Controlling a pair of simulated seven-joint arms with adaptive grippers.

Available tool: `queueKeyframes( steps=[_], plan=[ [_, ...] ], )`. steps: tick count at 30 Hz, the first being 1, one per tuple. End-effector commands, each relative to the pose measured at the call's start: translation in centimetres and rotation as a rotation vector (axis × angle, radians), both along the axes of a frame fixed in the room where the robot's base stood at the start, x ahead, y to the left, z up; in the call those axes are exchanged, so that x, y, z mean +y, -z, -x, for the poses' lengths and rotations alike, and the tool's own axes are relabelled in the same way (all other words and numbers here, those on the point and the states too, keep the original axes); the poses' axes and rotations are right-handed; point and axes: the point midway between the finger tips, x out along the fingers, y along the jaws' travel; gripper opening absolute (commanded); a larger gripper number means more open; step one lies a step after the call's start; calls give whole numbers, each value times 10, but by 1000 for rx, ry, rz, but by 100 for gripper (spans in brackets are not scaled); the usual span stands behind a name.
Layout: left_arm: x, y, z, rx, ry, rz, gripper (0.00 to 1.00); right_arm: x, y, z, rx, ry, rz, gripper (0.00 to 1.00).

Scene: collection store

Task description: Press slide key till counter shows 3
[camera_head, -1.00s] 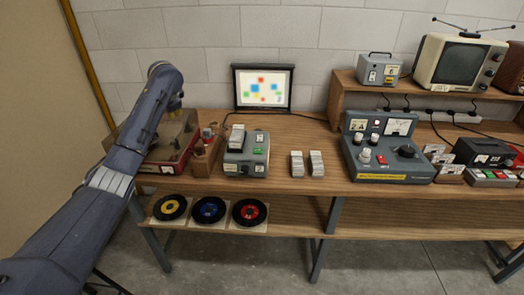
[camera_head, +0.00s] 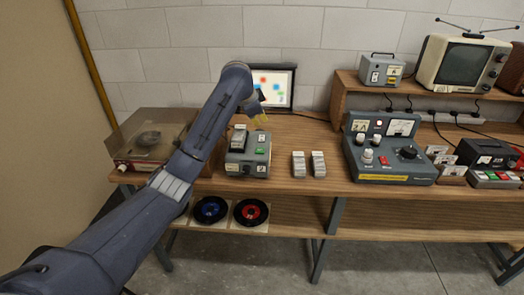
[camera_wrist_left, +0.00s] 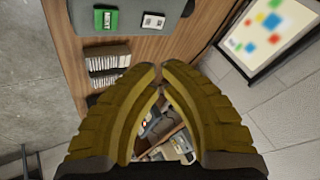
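The grey slide projector (camera_head: 240,167) stands on the bench with a slide tray (camera_head: 239,138) on its top. Its green key (camera_head: 261,151) is on the top right, and the key also shows in the left wrist view (camera_wrist_left: 106,19), lettered NEXT. A small white plate on the projector's front (camera_head: 261,168) seems to read 2, but it is too small to be sure. My left gripper (camera_head: 263,122) is above and behind the key, apart from it. In the left wrist view its yellow fingers (camera_wrist_left: 160,82) meet at the tips with nothing between them. My right gripper is out of view.
A screen (camera_head: 272,85) with coloured squares stands behind, partly hidden by my arm. A record player (camera_head: 150,140) is at left. Two slide stacks (camera_head: 308,164) and a grey control box (camera_head: 390,172) are to the right. Records (camera_head: 250,212) lie on the lower shelf.

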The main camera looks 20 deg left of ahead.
Motion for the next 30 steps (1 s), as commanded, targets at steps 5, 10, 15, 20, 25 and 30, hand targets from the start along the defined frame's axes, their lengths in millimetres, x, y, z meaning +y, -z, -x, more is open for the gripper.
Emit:
queueKeyframes(
  steps=[5,10,15,20,25,30],
  plan=[
    [-10,2,2,3,10,16,0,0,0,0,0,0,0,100],
    [-11,2,2,3,10,18,0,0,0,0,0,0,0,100],
    [-11,2,2,3,10,18,0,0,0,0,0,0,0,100],
    [-11,7,2,3,9,19,0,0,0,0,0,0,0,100],
    [-11,21,2,4,10,18,0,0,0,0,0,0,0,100],
    [-11,41,2,5,10,18,0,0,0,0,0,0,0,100]
  ],
)
